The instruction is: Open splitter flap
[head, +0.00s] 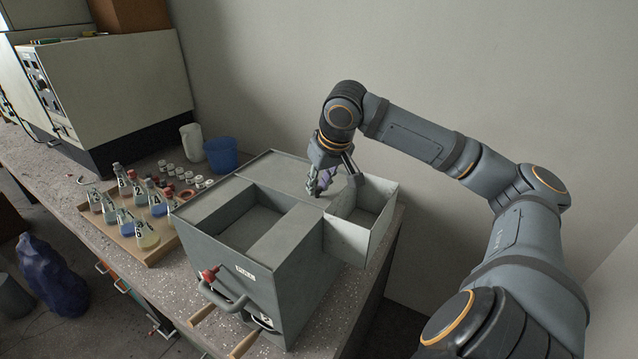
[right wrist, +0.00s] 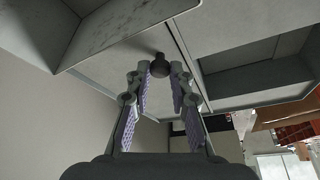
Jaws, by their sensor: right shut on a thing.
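The splitter is a grey metal box (head: 291,257) on the bench, with an open rectangular compartment on top and an open side bin (head: 378,232) at its right. My right gripper (head: 318,189) is down at the box's top, beside the side bin. In the right wrist view my right gripper (right wrist: 160,72) is shut on a small dark knob (right wrist: 160,65) on a stem, between its fingertips. The knob stands on a flat grey panel (right wrist: 125,52), which appears to be the flap and lies level with the top. In the head view the knob is hidden by the gripper. My left gripper is out of view.
A large cream instrument (head: 120,80) fills the back left. The wall is behind.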

